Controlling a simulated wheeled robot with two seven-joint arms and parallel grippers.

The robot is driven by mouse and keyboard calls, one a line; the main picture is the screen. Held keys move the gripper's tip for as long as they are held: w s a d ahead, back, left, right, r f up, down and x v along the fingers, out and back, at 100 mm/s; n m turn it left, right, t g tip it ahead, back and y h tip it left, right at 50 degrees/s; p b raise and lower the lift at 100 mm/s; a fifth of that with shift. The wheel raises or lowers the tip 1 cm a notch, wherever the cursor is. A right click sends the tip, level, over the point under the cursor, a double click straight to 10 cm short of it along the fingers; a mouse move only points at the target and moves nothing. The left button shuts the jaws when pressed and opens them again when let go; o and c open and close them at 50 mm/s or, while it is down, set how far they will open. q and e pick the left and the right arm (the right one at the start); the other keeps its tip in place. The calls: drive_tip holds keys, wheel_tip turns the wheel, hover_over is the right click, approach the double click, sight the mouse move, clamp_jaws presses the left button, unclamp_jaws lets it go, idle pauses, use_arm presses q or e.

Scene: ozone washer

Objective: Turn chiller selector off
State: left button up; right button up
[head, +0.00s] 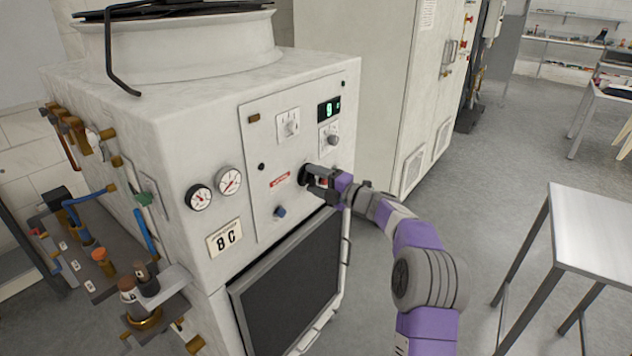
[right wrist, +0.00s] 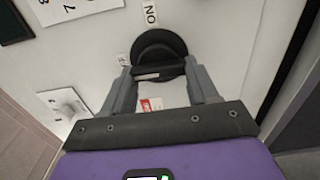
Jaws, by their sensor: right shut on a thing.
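The chiller (head: 205,160) is a white cabinet with a control panel on its front. Its selector is a round black knob with a black bar handle, low on the right of the panel. In the right wrist view the selector (right wrist: 158,48) lies between my fingertips, with an "ON" label (right wrist: 150,14) beside its rim. My right gripper (head: 313,178) is shut on the selector's bar, one finger on each side, as the right wrist view also shows (right wrist: 159,74). In the head view the gripper hides most of the selector. My left gripper is out of view.
The panel also carries a white switch plate (head: 288,124), a small knob (head: 332,140), a green digital display (head: 329,109) and a blue knob (head: 280,211). Two gauges (head: 229,181) sit to the left. A metal table (head: 598,225) stands at the right, with open floor between.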

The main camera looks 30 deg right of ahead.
drive_tip(key=o, duration=1.1)
drive_tip(key=shift+c, duration=0.2)
drive_tip(key=shift+s+d, duration=0.1)
drive_tip(key=p+v, duration=0.1)
drive_tip(key=v, duration=0.6)
drive_tip(key=shift+s, duration=0.2)
